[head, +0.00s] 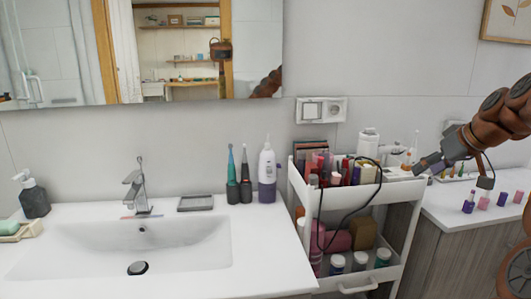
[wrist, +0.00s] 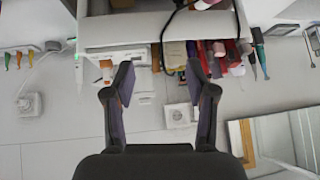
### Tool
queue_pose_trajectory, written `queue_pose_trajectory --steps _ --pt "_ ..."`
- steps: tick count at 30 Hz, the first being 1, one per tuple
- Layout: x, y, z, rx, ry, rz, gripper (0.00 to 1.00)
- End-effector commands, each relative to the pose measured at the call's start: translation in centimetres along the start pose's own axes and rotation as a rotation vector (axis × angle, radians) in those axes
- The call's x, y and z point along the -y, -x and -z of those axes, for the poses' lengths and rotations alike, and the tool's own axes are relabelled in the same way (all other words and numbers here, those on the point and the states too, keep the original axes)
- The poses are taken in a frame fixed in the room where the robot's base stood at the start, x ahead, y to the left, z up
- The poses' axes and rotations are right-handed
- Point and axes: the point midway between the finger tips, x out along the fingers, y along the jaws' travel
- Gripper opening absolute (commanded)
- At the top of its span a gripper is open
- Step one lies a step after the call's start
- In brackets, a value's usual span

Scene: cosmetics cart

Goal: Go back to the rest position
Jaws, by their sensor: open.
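My gripper (head: 432,164) is in the right part of the head view, above the right end of the white cosmetics cart (head: 398,192). In the wrist view my gripper (wrist: 160,90) shows two dark fingers spread apart with nothing between them. The cart's top tray holds several bottles and tubes, and its lower shelf holds pink and brown items and small jars. A black cable (head: 352,212) hangs over the cart's front.
A white sink (head: 130,245) with a faucet (head: 138,188) is at left. Electric toothbrushes (head: 239,180) and a white and purple bottle (head: 267,172) stand by the wall. Small purple and pink bottles (head: 468,203) stand on the right counter (head: 440,212). A mirror (head: 130,50) and wall socket (head: 321,110) are behind.

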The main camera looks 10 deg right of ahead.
Motion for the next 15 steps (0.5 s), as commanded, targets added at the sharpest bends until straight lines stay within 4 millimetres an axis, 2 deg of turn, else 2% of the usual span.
queue_pose_trajectory --steps 4,8,11,15 --pt "5.7 -1.0 0.1 0.062 0.017 0.056 0.56" --pt "11.6 -1.9 -0.9 0.14 0.028 0.103 0.56" --pt "15.9 -2.3 -2.3 0.203 0.035 0.129 0.56" --pt "21.3 -2.5 -5.3 0.301 0.041 0.149 0.56"
